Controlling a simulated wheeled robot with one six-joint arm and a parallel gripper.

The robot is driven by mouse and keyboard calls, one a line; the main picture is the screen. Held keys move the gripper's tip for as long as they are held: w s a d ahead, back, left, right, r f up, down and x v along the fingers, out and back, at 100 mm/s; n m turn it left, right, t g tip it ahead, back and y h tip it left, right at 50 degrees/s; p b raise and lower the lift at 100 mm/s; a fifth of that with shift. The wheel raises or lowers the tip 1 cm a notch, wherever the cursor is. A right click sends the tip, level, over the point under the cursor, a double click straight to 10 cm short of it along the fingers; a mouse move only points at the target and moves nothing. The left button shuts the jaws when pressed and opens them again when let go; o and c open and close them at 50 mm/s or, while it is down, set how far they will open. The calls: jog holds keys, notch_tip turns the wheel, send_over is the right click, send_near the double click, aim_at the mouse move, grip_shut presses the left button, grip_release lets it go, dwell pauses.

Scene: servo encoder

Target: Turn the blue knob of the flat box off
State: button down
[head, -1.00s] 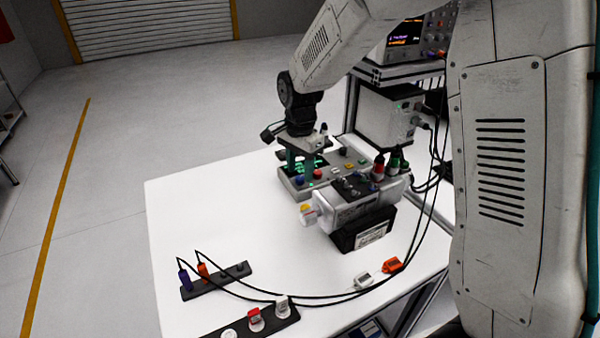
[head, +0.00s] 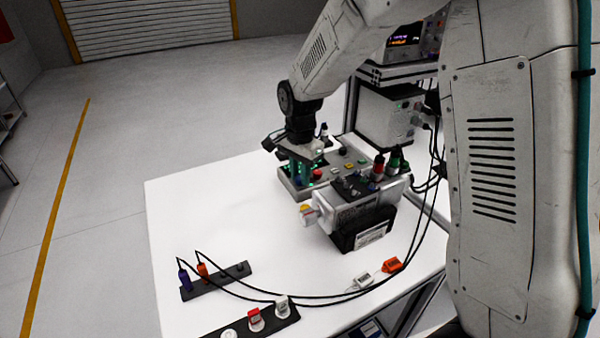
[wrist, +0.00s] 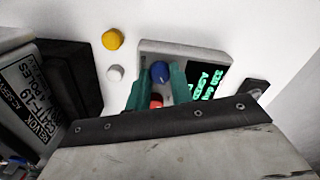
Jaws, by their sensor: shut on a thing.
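The flat box is a grey panel (head: 294,194) at the back of the white table in the head view. It also shows in the wrist view as a pale panel (wrist: 190,47) with a dark display of green text (wrist: 208,80). Its blue knob (wrist: 161,71) sits between my two green fingers in the wrist view; the fingers largely hide it in the head view. My gripper (head: 300,176) points down over the box's left part. In the wrist view my gripper (wrist: 157,80) is shut on the knob's sides. A red button (wrist: 156,101) is close by, partly hidden.
A servo unit (head: 345,210) on a black stand (head: 362,236) stands close in front of the box.

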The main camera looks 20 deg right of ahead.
jog(key=n, duration=0.6)
jog(key=shift+n, duration=2.7)
jog(key=c, duration=1.2)
grip_release()
jog(key=shift+c, duration=0.2)
